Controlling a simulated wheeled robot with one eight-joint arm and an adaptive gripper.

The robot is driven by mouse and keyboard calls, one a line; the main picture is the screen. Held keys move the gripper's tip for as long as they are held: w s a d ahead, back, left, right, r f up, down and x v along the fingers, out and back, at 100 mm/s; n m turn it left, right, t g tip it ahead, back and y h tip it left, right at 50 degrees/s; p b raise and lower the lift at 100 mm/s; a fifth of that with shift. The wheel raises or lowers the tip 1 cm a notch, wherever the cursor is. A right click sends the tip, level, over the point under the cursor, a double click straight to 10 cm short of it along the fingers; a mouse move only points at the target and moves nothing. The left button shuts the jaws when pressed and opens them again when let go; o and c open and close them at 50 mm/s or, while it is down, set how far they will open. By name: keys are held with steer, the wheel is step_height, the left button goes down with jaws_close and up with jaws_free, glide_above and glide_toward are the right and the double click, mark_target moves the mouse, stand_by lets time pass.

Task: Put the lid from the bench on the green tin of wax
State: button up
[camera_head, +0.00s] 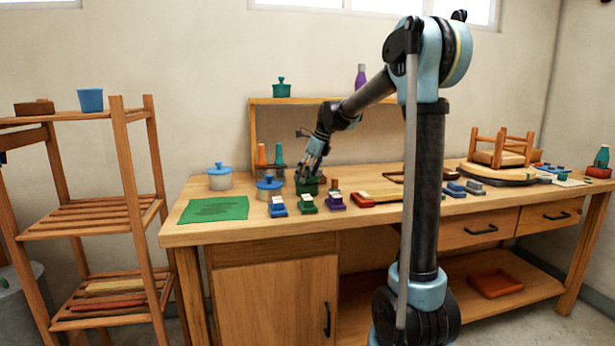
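A dark green tin (313,188) stands on the bench, partly hidden by my gripper. My gripper (308,176) points down directly over this tin, at or very near its top. I cannot tell whether a lid is between the fingers or lies on the tin, nor whether the fingers are open or shut. Another green tin (282,91) with a knobbed lid on it stands on the raised shelf behind. A blue tin (269,190) with a blue knobbed lid stands just left of my gripper. A pale tin (220,182) with a blue lid stands further left.
Blue, green and purple brushes or blocks (307,203) line the bench's front. Orange and teal bottles (279,155) stand behind. A green mat (215,208) lies bare at left. A small upturned stool (498,155) is at right. My column hides part of the bench.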

steer(key=shift+f, duration=0.45)
stand_by(0.5)
steer(key=o, duration=0.9)
steer(key=shift+o, duration=0.2)
steer(key=shift+r, duration=0.1)
steer(key=shift+r, duration=3.4)
